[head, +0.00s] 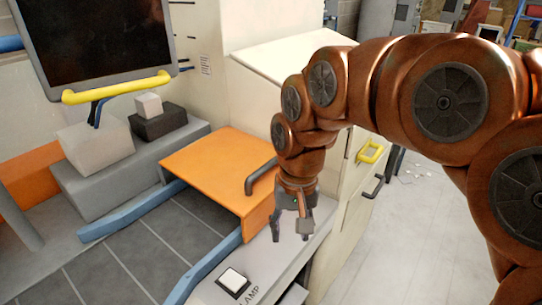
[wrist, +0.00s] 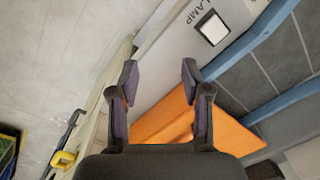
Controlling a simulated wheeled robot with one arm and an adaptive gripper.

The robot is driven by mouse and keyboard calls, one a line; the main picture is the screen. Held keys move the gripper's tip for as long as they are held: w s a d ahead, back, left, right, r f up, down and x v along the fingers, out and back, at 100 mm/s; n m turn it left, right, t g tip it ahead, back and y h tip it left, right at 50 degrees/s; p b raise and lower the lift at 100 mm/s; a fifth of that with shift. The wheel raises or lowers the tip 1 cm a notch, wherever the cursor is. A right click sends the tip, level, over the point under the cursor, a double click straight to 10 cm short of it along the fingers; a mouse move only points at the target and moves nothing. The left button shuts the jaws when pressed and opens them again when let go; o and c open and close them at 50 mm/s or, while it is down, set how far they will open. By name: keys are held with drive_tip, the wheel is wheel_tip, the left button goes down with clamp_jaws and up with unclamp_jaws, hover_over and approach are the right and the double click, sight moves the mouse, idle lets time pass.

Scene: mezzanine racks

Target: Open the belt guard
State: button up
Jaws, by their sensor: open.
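The orange cover (head: 210,160), which looks like the belt guard, sits over the grey tiled belt (head: 130,255) in the head view. It looks lowered. A dark grey bar handle (head: 260,178) stands on its right side. My gripper (head: 290,232) points down just right of the cover's front corner, above the pale machine edge, apart from the handle. In the wrist view my gripper (wrist: 159,74) is open with nothing between its fingers. The orange cover (wrist: 228,135) shows there behind and right of the fingers, partly hidden by the gripper body.
A white button labelled "LAMP" (head: 233,281) is on the front ledge. Blue rails (head: 205,270) flank the belt. A dark panel (head: 95,38) with a yellow handle (head: 117,87) is at upper left. Another yellow handle (head: 370,151) is on the cabinet side. Floor at right is open.

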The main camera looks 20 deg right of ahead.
drive_tip(key=w+r+m+t+p, duration=0.1)
drive_tip(key=w+r+m, duration=0.1)
drive_tip(key=w, duration=0.6)
drive_tip(key=w+r+m+p, duration=0.1)
drive_tip(key=w+r+m, duration=0.15)
drive_tip(key=w, duration=0.55)
drive_tip(key=m+t, duration=0.1)
drive_tip(key=m, duration=0.3)
hover_over(270, 162)
drive_tip(key=s+d, duration=0.1)
drive_tip(key=shift+y, duration=0.3)
drive_tip(key=shift+w+a+f+p, duration=0.15)
drive_tip(key=shift+f+p, duration=0.35)
drive_tip(key=shift+f, duration=0.7)
drive_tip(key=shift+w+a+f+p, duration=0.15)
drive_tip(key=shift+f+p, duration=0.4)
drive_tip(key=shift+f, duration=0.65)
drive_tip(key=shift+w+a+f+p, duration=0.15)
drive_tip(key=shift+f+p, duration=0.35)
drive_tip(key=shift+f, duration=0.7)
clamp_jaws()
